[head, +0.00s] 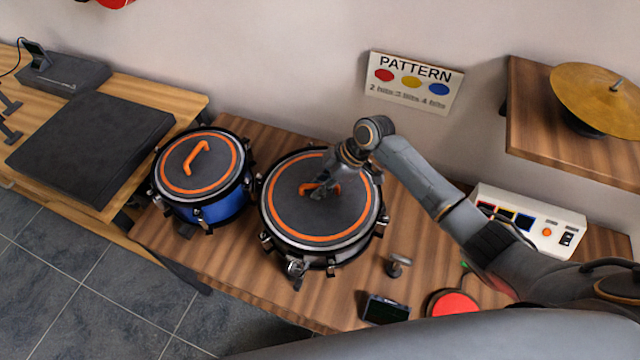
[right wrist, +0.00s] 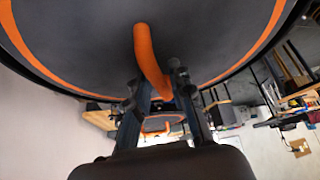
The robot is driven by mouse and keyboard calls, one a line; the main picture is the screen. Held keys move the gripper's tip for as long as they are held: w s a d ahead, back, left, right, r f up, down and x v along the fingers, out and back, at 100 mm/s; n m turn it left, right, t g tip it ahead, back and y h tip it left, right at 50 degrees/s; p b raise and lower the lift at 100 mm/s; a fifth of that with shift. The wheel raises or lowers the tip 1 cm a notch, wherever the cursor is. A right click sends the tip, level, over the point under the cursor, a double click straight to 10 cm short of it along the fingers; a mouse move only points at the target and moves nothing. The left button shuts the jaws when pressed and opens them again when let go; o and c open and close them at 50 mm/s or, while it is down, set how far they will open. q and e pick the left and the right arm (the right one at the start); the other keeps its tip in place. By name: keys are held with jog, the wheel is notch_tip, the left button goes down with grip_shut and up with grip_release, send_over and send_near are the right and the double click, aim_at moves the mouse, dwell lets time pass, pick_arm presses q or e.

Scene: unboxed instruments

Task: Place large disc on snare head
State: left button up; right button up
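The large dark disc (head: 290,215) with an orange ring and an orange handle (head: 308,188) lies on top of the snare drum (head: 330,259), appearing flat and roughly centred; it covers the head. My right gripper (head: 326,188) is at the handle, above the disc. In the right wrist view, the disc (right wrist: 85,45) fills the top and its handle (right wrist: 148,60) reaches down between the spread fingers of my right gripper (right wrist: 158,90). A gap shows on the left side of the handle, so the gripper looks open around it. My left gripper is not in view.
A blue drum (head: 222,206) with a smaller handled disc (head: 185,168) stands close at left. A metal knob (head: 398,265), a small dark device (head: 386,309), a red pad (head: 453,304) and a white control box (head: 545,228) lie right. A cymbal (head: 590,95) overhangs a shelf.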

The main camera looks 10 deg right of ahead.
jog(key=shift+o, duration=0.2)
jog(key=shift+r, duration=0.15)
jog(key=shift+d+r, duration=0.15)
jog(key=b+v, duration=0.2)
jog(key=v, duration=0.9)
jog(key=shift+r, duration=0.3)
jog(key=shift+d, duration=0.1)
